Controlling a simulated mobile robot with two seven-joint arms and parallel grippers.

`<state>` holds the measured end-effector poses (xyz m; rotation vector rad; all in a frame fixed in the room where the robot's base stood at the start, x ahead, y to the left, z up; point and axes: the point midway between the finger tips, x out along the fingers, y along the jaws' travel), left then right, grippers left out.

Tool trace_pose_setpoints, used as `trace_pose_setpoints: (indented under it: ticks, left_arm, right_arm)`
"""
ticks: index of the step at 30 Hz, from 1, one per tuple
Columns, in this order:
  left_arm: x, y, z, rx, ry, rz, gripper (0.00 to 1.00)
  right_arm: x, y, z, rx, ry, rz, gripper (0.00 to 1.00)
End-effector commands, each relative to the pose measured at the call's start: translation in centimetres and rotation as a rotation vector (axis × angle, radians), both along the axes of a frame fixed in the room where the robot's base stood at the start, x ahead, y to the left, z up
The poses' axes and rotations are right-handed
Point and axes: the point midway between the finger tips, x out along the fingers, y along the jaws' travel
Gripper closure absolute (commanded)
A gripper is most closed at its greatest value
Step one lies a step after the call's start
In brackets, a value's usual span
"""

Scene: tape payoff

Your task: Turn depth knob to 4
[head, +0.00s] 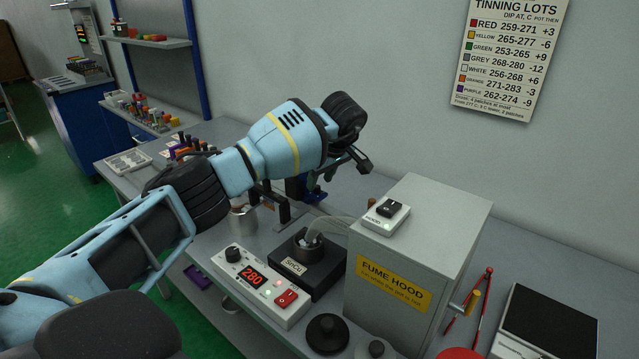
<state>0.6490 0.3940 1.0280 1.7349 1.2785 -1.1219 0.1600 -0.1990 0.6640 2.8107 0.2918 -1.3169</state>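No label reading "depth" is legible, so I cannot tell which knob is the depth knob. A small black knob (233,254) sits on the left end of a white control box (290,318) with a red display (253,277) reading 280. A larger round black knob-like part (327,333) stands in front of the fume hood, and a grey one (376,349) is beside it, cut by the lower edge. My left gripper (352,162) is above the bench behind the solder pot, apart from these knobs. Its fingers are dark and seen edge-on. My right gripper is out of view.
A solder pot (318,277) marked SnCu stands behind the control box. The grey fume hood (455,225) carries a small switch box (386,216) on top. Red-handled tools (470,308) and a dark-topped device (548,325) lie right. My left arm hides part of the bench.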

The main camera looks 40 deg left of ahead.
Motion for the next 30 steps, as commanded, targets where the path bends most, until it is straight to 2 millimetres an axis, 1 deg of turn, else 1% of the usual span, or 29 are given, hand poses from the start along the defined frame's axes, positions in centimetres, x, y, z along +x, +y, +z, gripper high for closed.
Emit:
trace_pose_setpoints:
  ticks: [1, 6, 16, 24, 25, 30]
  left_arm:
    - [0.1, 0.2, -0.7, -0.001, 0.002, 0.001, 0.62]
    - [0.3, 0.7, -1.8, 0.0, 0.0, 0.001, 0.62]
    - [0.3, 0.8, -2.1, 0.0, -0.001, 0.0, 0.62]
    - [0.3, 0.8, -2.1, 0.0, -0.001, 0.0, 0.97]
    - [0.3, 0.8, -2.1, 0.0, -0.001, 0.0, 1.0]
    - [0.3, 0.8, -2.1, 0.0, -0.001, 0.004, 1.0]
  right_arm:
    - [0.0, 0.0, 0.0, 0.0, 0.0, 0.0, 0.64]
    - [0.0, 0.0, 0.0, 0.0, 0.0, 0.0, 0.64]
    - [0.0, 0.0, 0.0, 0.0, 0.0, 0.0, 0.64]
    - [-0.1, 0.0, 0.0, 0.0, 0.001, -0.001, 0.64]
    - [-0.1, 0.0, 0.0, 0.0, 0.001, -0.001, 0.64]
    - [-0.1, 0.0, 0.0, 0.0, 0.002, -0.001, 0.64]
